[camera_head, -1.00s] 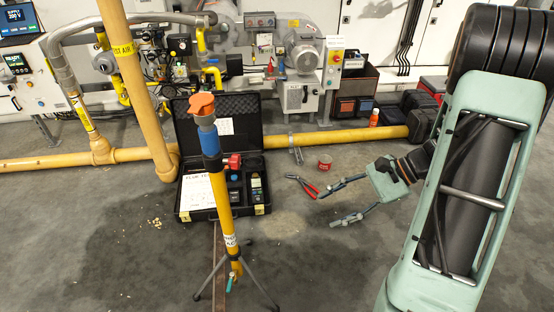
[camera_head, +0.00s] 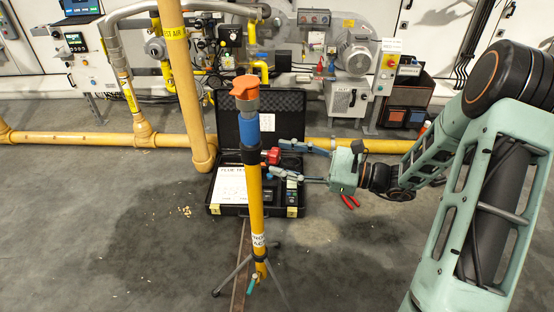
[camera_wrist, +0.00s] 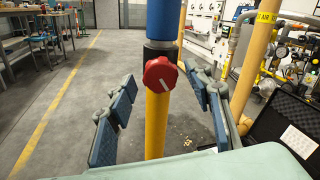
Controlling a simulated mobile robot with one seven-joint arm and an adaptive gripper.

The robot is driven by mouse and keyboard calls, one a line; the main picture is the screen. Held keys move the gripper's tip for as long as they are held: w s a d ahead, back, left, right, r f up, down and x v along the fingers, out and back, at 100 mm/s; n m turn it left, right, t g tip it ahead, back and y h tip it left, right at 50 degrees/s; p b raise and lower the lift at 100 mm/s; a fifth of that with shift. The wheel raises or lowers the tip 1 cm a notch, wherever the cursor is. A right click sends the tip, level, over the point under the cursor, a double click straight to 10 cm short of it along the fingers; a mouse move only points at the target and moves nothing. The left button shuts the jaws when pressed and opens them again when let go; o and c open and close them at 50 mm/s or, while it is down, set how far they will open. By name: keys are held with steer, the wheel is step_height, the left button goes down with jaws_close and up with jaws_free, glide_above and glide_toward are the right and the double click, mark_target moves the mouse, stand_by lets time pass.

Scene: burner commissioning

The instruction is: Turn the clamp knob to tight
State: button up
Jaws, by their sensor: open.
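The clamp knob (camera_wrist: 160,74) is a round red knob with a white line, on the black collar of a yellow stand pole (camera_wrist: 156,125). The line looks slanted in the wrist view. In the head view the knob (camera_head: 272,156) sticks out to the right of the pole (camera_head: 256,205). My gripper (camera_head: 278,158) is open and comes in from the right, level with the knob. In the wrist view its two blue-padded fingers (camera_wrist: 162,92) stand on either side of the knob and pole, with gaps, and nothing is held.
A blue section and an orange cap (camera_head: 244,87) top the pole, above the collar. Tripod legs (camera_head: 235,275) spread on the floor. An open black case (camera_head: 225,210) lies behind the pole. Red-handled pliers (camera_head: 349,201) lie below my wrist. Yellow pipes (camera_head: 90,138) run behind.

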steer(key=shift+x, duration=1.15)
steer(key=c, duration=1.2)
steer(key=shift+r, duration=0.1)
